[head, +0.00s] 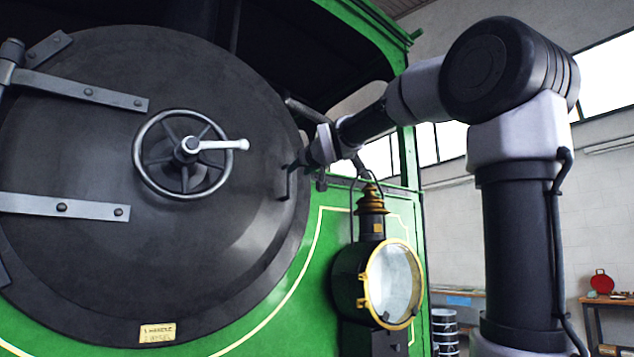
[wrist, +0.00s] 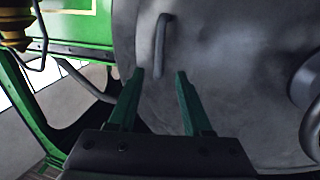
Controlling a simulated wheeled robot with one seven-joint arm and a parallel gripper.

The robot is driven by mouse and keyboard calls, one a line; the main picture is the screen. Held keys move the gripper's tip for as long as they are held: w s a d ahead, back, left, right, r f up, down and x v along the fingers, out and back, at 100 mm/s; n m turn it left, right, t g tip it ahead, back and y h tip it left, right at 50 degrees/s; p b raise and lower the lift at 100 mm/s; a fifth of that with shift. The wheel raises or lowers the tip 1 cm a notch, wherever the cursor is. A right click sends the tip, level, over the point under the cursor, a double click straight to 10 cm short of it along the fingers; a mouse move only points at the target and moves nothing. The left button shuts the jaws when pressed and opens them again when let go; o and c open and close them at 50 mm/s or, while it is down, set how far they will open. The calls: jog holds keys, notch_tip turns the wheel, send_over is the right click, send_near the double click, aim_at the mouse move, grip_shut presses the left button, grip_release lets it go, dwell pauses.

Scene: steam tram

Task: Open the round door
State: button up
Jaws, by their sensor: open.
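The round door (head: 90,240) is a large dark grey disc on the green tram front, and it looks closed against it. Two strap hinges (head: 85,92) are on its left. A spoked handwheel (head: 150,178) with a pale lever (head: 222,145) sits near its middle. A dark bar handle (head: 282,183) stands at the door's right edge; it also shows upright in the wrist view (wrist: 160,42). My gripper (head: 292,166) is beside this handle. In the wrist view my gripper (wrist: 160,75) is open, with the handle's lower end between the fingertips in the picture. Contact cannot be told.
A brass-rimmed lamp (head: 392,284) projects from the green front, right of the door and below my arm. A green cab post (head: 408,160) stands behind my arm. A workbench (head: 608,302) with a red item stands far right. The floor before the door is out of view.

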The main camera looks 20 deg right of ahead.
aim_at(290, 177)
jog(key=w, duration=0.7)
jog(key=w+a, duration=0.1)
jog(key=w, duration=0.3)
jog(key=shift+s, duration=0.1)
grip_shut()
jog(key=shift+r, duration=0.1)
dwell(1.0)
